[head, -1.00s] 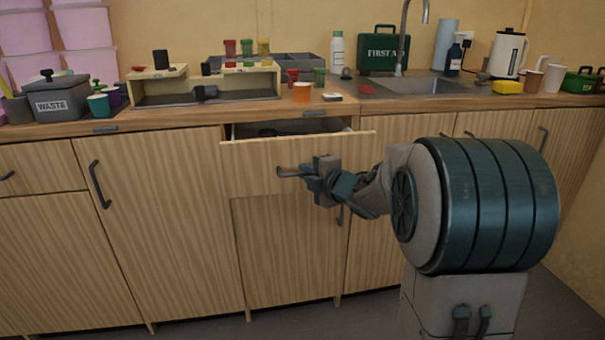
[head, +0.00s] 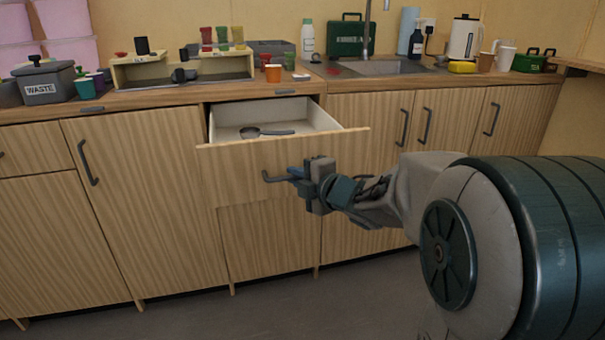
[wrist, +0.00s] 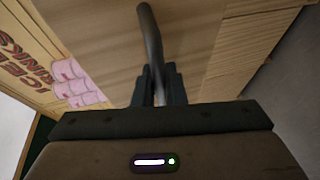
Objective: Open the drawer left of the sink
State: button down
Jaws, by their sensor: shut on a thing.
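The drawer (head: 240,172) left of the sink (head: 385,68) stands well open, and its white inside shows. A dark utensil with a round end (head: 265,132) lies in it. The drawer's dark bar handle (head: 272,178) is on its front. My gripper (head: 301,174) is shut on the handle near its right end. In the wrist view the handle (wrist: 150,40) runs up from between my two fingers (wrist: 157,86), with the wooden drawer front behind it. The right part of the drawer front is partly hidden by my gripper.
The worktop above holds a grey waste bin (head: 45,82), an orange cup (head: 273,73), a green first-aid box (head: 350,36) and a kettle (head: 464,38). Shut cupboard doors (head: 140,200) flank the drawer. The floor (head: 290,310) in front looks clear.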

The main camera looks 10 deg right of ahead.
jog(key=shift+s+d, duration=0.1)
jog(key=c, duration=1.5)
grip_release()
jog(key=p+v, duration=0.4)
jog(key=v, duration=0.9)
jog(key=shift+s+d+r, duration=0.1)
jog(key=shift+s+d, duration=0.1)
jog(key=shift+s, duration=0.15)
jog(key=shift+r, duration=0.1)
